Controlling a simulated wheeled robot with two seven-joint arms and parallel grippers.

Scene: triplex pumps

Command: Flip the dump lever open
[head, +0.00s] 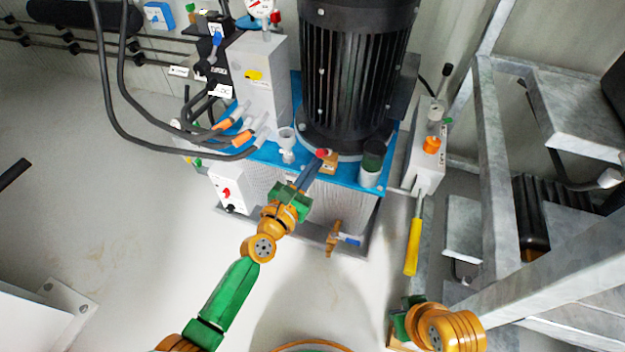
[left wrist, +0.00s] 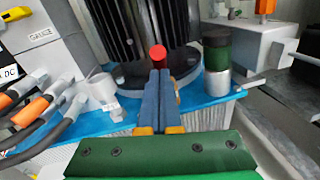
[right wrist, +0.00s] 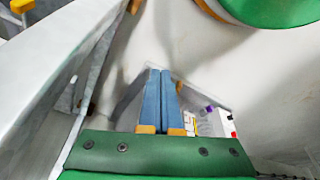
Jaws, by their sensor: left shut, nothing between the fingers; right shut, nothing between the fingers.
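A red ball knob (head: 322,153) sits above a brass block (head: 329,164) on the blue tank top, in front of the black motor; no label on it is readable, but it looks like the lever's knob. In the left wrist view the red knob (left wrist: 158,53) shows just past the fingertips. My left gripper (head: 317,162) is shut and empty, its tips right at the knob; I cannot tell whether they touch it. My right gripper (right wrist: 160,72) is shut and empty, low, away from the pump.
The black motor (head: 358,70) stands behind the knob, a dark green cap (head: 373,155) to its right. Hoses (head: 150,130) hang at left. A yellow-handled lever (head: 413,245) and a grey steel frame (head: 488,150) stand right. A blue-handled valve (head: 347,239) sits below the tank top.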

